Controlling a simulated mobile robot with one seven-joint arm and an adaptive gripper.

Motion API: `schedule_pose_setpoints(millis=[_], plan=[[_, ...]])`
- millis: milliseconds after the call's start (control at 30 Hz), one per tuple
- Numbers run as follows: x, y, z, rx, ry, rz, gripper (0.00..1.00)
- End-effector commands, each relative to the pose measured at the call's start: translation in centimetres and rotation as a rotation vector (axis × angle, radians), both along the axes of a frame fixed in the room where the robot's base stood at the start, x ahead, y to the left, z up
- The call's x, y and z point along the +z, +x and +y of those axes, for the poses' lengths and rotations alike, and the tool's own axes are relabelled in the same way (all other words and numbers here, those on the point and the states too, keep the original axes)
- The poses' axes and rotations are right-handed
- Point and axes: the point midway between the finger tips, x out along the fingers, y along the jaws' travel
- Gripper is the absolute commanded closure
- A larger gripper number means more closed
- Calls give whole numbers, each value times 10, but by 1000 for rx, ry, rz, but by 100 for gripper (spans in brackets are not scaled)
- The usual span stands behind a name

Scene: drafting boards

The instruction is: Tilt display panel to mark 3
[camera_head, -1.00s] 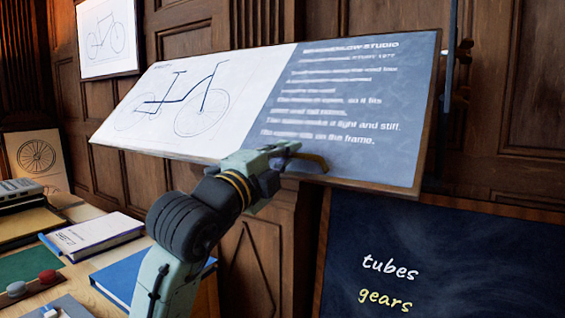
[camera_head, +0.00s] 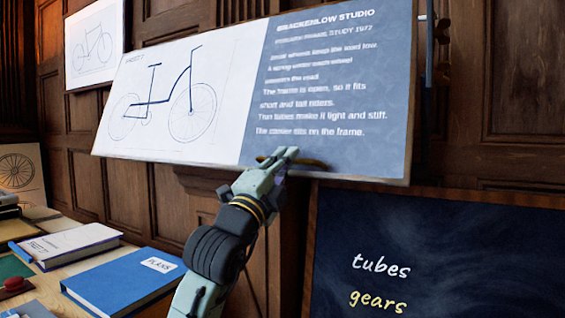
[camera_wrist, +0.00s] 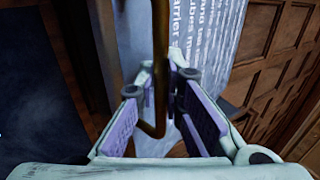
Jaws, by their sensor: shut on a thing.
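The display panel (camera_head: 330,100) hangs on the wood wall in the head view. Its left part shows a bicycle drawing and its right part is blue-grey with white text. A brass handle (camera_head: 312,164) sits at its lower edge. My gripper (camera_head: 284,158) is at that edge, shut on the handle. In the wrist view the brass bar (camera_wrist: 160,45) runs between the finger pads, and the panel (camera_wrist: 205,50) shows behind it, tilted to the camera. I cannot make out any tilt marks or a mark 3 in either view.
A metal bracket (camera_head: 429,45) stands at the panel's right edge. A dark chalkboard (camera_head: 440,240) reading "tubes" and "gears" is below right. A desk at lower left holds a blue book (camera_head: 125,280) and a white book (camera_head: 72,245). A framed drawing (camera_head: 95,40) hangs upper left.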

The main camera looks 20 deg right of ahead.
Motion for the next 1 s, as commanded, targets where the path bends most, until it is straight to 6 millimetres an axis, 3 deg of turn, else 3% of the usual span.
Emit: schedule_pose_setpoints(millis=[267,300,433,767,1000], plan=[[-1,1,-2,-2,3,4,100],[-1,1,-2,-2,3,4,91],[-1,1,-2,-2,2,3,82],[-1,-1,2,0,0,0,82],[-19,-19,27,2,-1,2,82]])
